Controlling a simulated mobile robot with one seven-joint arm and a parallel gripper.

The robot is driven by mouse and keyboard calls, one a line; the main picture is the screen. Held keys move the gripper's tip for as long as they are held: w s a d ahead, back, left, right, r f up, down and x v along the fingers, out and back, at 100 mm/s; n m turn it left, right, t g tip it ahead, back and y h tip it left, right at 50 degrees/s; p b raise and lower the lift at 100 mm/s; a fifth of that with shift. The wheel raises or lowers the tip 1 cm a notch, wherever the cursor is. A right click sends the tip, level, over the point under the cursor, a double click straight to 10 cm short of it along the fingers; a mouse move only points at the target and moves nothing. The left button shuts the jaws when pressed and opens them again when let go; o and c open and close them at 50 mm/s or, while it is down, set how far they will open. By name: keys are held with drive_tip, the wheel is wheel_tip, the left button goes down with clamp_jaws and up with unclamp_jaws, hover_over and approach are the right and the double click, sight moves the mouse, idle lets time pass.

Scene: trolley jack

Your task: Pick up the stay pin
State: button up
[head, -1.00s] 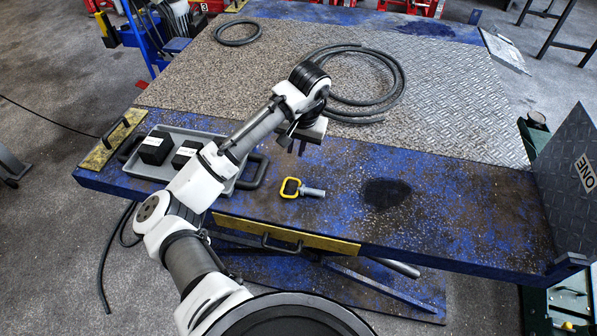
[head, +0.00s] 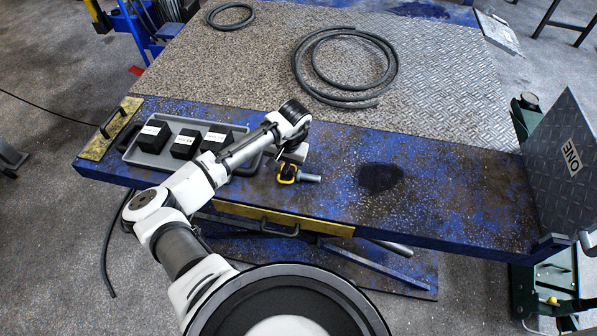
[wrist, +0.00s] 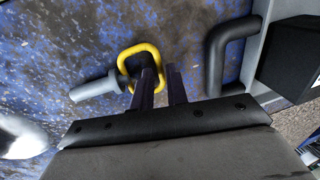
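The stay pin (head: 309,178) lies on the blue deck edge, a grey shaft with a yellow loop handle. In the wrist view its yellow loop (wrist: 127,52) is just beyond my fingertips and its grey shaft (wrist: 95,90) points left. My gripper (wrist: 161,72) is open, with a narrow gap between its dark fingers. The left finger overlaps the inside of the loop and the right finger is outside it, so the loop's right side lies between them in the picture. Contact cannot be told. In the head view my gripper (head: 287,172) is over the loop and partly hides it.
A grey tray (head: 150,158) with black labelled boxes (head: 184,145) stands left of the pin; its dark handle (wrist: 217,60) is close to my right finger. A coiled hose (head: 345,100) lies behind. The deck right of the pin is clear.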

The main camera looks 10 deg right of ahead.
drive_tip(key=shift+a+f, duration=0.2)
drive_tip(key=shift+f, duration=0.7)
drive_tip(key=shift+c, duration=0.2)
clamp_jaws()
drive_tip(key=shift+r, duration=0.1)
wheel_tip(320, 180, up, 20)
drive_tip(key=b, duration=0.3)
